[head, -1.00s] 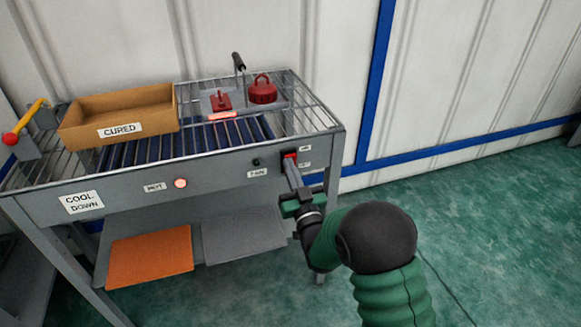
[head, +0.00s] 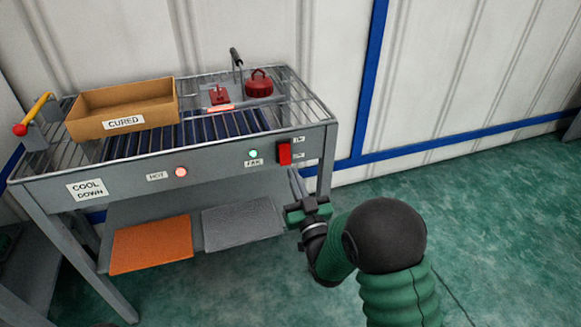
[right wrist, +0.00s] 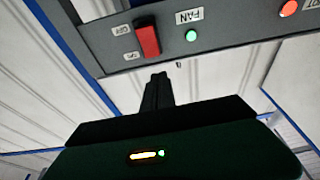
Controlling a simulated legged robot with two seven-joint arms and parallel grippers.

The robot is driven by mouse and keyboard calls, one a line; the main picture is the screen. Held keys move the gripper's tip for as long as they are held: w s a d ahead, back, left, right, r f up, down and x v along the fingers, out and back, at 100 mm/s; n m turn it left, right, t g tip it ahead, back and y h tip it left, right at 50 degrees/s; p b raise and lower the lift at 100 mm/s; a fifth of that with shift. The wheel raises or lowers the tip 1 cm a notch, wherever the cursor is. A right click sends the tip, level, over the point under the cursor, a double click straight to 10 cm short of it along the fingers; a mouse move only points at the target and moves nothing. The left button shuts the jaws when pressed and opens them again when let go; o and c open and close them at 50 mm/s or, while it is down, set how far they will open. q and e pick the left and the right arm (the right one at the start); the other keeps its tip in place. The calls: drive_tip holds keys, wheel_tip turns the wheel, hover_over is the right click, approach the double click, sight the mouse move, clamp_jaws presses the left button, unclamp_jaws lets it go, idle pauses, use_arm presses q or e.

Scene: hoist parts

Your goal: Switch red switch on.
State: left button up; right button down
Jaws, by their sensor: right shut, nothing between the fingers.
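The red switch (head: 284,152) is a rocker on the front panel of the grey cool down table, at its right end. It also shows in the right wrist view (right wrist: 147,39), beside the FAN label. The fan lamp (head: 253,153) glows green, and it glows green in the right wrist view (right wrist: 191,35) too. My right gripper (head: 293,172) is shut and empty. Its fingertips are just below the switch and apart from it; in the right wrist view the shut fingers (right wrist: 158,80) point toward the panel. My left gripper is not in view.
The cool down table (head: 130,167) carries a CURED box (head: 90,128), a red weight (head: 259,83) and a smaller red part (head: 219,95). The hot lamp (head: 181,172) glows red. Orange (head: 151,244) and grey (head: 242,220) mats lie on its lower shelf. The floor at right is clear.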

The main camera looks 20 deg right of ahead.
drive_tip(key=s, duration=0.5)
drive_tip(key=shift+s+d+r+p, duration=0.15)
drive_tip(key=shift+s+r+p, duration=0.05)
drive_tip(key=shift+p, duration=0.1)
drive_tip(key=s+d+f+g, duration=0.1)
drive_tip(key=s+f+g, duration=0.5)
drive_tip(key=f+g, duration=0.5)
drive_tip(key=s+f+g, duration=0.3)
drive_tip(key=s+g, duration=0.1)
drive_tip(key=s, duration=0.5)
drive_tip(key=s+f+g, duration=0.2)
drive_tip(key=s+g, duration=0.1)
drive_tip(key=s, duration=0.6)
wheel_tip(320, 180, up, 28)
drive_tip(key=p, duration=2.8)
drive_tip(key=shift+w+r+h+p, duration=0.15)
drive_tip(key=shift+w+h+p, duration=0.2)
drive_tip(key=shift+w+h, duration=0.1)
